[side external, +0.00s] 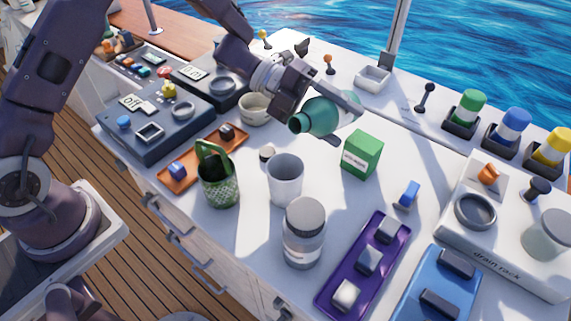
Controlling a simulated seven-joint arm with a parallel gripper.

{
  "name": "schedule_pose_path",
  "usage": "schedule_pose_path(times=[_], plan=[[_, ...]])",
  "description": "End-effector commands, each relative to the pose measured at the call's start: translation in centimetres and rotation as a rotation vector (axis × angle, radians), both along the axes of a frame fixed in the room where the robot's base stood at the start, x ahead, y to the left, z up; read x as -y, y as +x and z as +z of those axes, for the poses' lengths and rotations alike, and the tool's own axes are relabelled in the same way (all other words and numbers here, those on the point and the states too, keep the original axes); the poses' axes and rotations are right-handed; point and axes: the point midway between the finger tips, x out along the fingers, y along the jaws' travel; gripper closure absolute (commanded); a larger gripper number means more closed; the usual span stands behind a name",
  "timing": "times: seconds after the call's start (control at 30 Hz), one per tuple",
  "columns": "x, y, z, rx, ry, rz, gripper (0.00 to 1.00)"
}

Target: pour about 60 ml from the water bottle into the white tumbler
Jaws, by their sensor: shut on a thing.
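My gripper (346,124) is shut on a teal-green bottle (319,116), which I take to be the water bottle. The bottle is in the air, tipped near level, with its open mouth toward the lower left of the picture. The white tumbler (285,182) stands upright on the white counter, below the bottle's mouth in the picture. The bottle and tumbler are apart. I see no stream of water. The water level in the bottle and the inside bottom of the tumbler cannot be made out. The fingers hide part of the bottle.
A grey-lidded jar (303,238) stands close in front of the tumbler. A green basket (218,180) is to its left and a green box (362,154) to its right. A cream cup (254,109) stands behind. A purple tray (365,265) lies at front right.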

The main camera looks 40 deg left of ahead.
Motion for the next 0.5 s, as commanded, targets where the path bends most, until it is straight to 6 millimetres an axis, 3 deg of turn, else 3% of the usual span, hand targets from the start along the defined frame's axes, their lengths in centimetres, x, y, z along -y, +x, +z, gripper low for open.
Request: schedule_pose_path(times=[0.5], plan=[[-0.04,-0.51,-1.13,0.103,-0.013,0.001,0.95]])
